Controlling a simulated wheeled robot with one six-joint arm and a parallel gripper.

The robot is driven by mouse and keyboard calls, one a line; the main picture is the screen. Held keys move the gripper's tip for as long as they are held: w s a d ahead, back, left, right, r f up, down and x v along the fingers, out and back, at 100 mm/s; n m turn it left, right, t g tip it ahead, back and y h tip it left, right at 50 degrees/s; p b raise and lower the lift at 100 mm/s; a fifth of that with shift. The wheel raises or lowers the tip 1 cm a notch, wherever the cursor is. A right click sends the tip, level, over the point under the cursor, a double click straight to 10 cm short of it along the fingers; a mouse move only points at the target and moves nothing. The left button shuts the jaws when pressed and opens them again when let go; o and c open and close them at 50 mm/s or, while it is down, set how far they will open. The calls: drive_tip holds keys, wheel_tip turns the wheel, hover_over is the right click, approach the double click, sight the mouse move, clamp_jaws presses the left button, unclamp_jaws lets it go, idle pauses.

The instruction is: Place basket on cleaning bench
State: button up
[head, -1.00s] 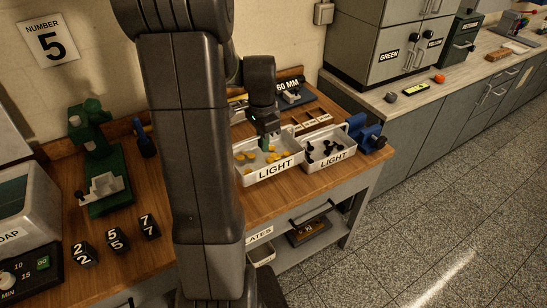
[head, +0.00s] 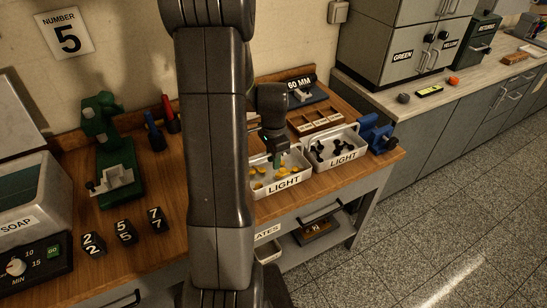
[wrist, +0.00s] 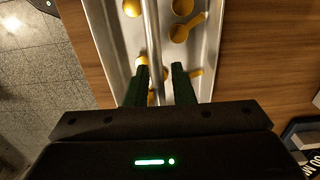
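A white tray-like basket (head: 284,185) labelled LIGHT, with yellow pieces in it, stands on the wooden bench (head: 300,212). A second LIGHT basket (head: 343,157) with black pieces stands to its right. My gripper (head: 277,161) is low over the yellow-piece basket. In the wrist view, my gripper (wrist: 158,75) has its two green fingers apart, on either side of a thin bar (wrist: 152,40) that runs across the basket (wrist: 102,35). Gaps show beside the bar. The cleaning bench is not labelled; a SOAP machine (head: 30,205) stands at the left.
Number blocks (head: 124,232) and a green press (head: 112,150) stand left of my arm. A wooden divided tray (head: 315,121) lies behind the baskets, and a blue vise (head: 377,133) is at the bench's right end. The speckled floor (head: 440,225) to the right is clear.

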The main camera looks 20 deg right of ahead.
drive_tip(key=shift+o, duration=0.4)
drive_tip(key=shift+r, duration=0.1)
drive_tip(key=shift+r, duration=0.2)
wheel_tip(320, 180, up, 12)
drive_tip(key=shift+f, duration=0.15)
